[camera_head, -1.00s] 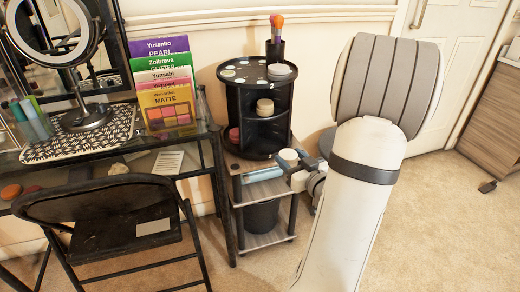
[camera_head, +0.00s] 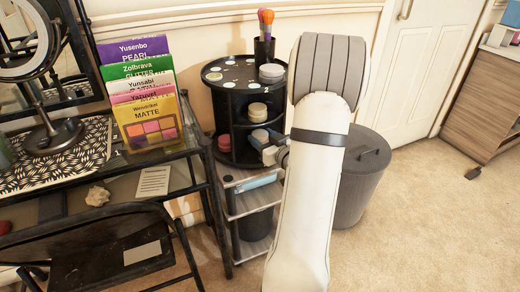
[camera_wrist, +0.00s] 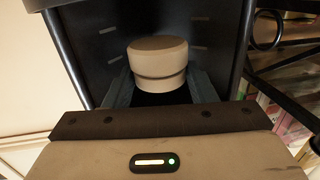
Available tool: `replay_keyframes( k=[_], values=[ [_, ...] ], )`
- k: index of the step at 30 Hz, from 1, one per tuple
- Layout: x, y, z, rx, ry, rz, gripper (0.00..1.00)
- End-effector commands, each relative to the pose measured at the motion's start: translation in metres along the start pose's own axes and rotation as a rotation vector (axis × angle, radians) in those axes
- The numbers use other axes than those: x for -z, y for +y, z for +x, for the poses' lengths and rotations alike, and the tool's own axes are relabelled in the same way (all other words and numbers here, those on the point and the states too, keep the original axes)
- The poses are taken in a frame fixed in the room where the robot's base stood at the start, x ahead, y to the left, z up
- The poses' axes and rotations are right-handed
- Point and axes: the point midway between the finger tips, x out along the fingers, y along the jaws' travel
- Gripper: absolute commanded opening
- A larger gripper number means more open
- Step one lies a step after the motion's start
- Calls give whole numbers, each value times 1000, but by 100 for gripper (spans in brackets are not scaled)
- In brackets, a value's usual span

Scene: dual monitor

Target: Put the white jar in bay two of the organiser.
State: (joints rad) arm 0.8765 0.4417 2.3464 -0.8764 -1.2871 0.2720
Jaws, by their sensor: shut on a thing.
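The white jar (camera_wrist: 157,62) is between the fingers of my gripper (camera_wrist: 155,85) in the wrist view, upright, with its lid showing. In the head view the jar (camera_head: 260,135) is at the open right side of the black organiser (camera_head: 230,118), at about the lower compartment's height. My gripper (camera_head: 268,146) is shut on it there, partly hidden by my arm. In the wrist view the organiser's dark walls (camera_wrist: 105,45) rise behind and beside the jar. I cannot tell whether the jar touches the floor of a bay.
Cream jars (camera_head: 258,113) sit in an upper compartment and pink items (camera_head: 224,142) lower left. A grey bin (camera_head: 362,175) is right of my arm; a glass table (camera_head: 125,180) is left.

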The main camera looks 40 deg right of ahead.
Motion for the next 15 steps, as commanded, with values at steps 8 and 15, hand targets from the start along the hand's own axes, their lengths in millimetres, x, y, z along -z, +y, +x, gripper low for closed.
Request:
replay_keyframes(
  k=[8, 15],
  values=[
    [-40, -1, 3, 3, -1, 2, 24],
    [-48, 4, 3, -5, 1, -1, 24]
  ],
)
